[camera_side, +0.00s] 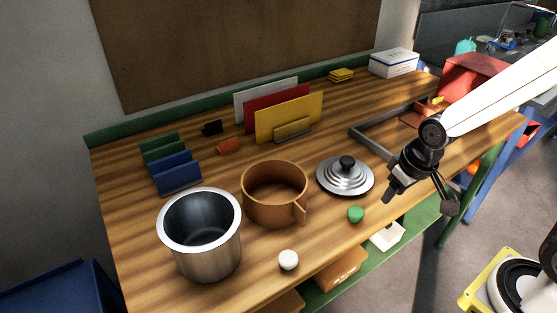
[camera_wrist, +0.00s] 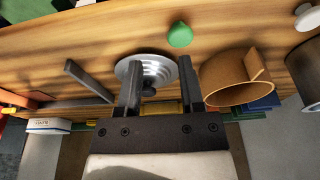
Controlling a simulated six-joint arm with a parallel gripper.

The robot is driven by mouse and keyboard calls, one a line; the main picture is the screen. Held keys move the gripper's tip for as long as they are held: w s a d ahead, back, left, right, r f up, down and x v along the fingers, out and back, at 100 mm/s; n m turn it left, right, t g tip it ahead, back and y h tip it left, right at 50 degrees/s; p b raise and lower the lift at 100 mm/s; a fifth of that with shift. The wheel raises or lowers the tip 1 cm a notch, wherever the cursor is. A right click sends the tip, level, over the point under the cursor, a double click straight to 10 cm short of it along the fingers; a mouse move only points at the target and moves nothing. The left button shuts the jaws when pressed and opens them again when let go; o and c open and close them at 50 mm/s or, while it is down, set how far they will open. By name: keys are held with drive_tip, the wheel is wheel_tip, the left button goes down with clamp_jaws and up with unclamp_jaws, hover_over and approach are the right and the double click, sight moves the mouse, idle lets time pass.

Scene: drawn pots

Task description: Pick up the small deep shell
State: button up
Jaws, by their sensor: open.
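A deep steel pot shell (camera_side: 205,250) with a wide pale rim stands upright and empty at the front left of the bench. An orange-brown shell (camera_side: 275,205) with a handle stands upright to its right. In the wrist view the orange-brown shell (camera_wrist: 235,85) is right of the fingers, and part of the steel shell (camera_wrist: 308,70) shows at the right edge. Which one the task calls small and deep I cannot tell for sure. My gripper (camera_side: 390,193) is right of both shells, above the bench. In the wrist view my gripper (camera_wrist: 159,62) is open, with nothing held.
A stepped metal lid (camera_side: 345,178) with a black knob lies right of the orange-brown shell. A green knob (camera_side: 356,214) and a white knob (camera_side: 288,260) sit near the front edge. Upright coloured panels (camera_side: 288,118) stand behind. A grey frame (camera_side: 372,143) lies near my arm.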

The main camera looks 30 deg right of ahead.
drive_tip(key=w+a+r+m, duration=0.2)
drive_tip(key=w+a+m, duration=0.1)
drive_tip(key=w+a, duration=0.35)
wheel_tip(320, 180, up, 3)
drive_tip(key=m+g, duration=0.2)
drive_tip(key=m, duration=0.6)
hover_over(230, 229)
drive_tip(key=shift+f, duration=0.15)
drive_tip(key=shift+f, duration=3.8)
clamp_jaws()
